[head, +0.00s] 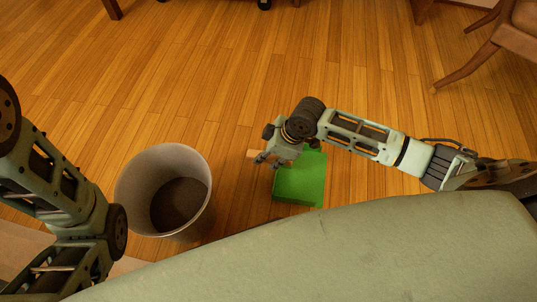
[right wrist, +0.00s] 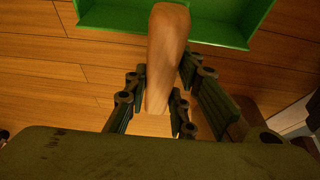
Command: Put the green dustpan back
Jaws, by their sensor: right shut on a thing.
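The green dustpan (head: 302,182) is below and beside my right gripper (head: 263,159) in the head view, over the wooden floor. Its wooden handle (right wrist: 168,50) runs between the fingers of my right gripper (right wrist: 150,105) in the right wrist view, and the fingers are shut on it. The handle's end also shows left of the gripper in the head view (head: 253,154). The green pan (right wrist: 215,22) fills the top of the right wrist view. I cannot tell whether the pan touches the floor. My left arm is at the left of the head view; its gripper is not seen.
An empty grey bin (head: 140,190) stands on the floor left of the dustpan. A wooden chair (head: 500,45) is at the upper right, and furniture legs (head: 112,8) show along the top. The plank floor (head: 220,70) between is clear.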

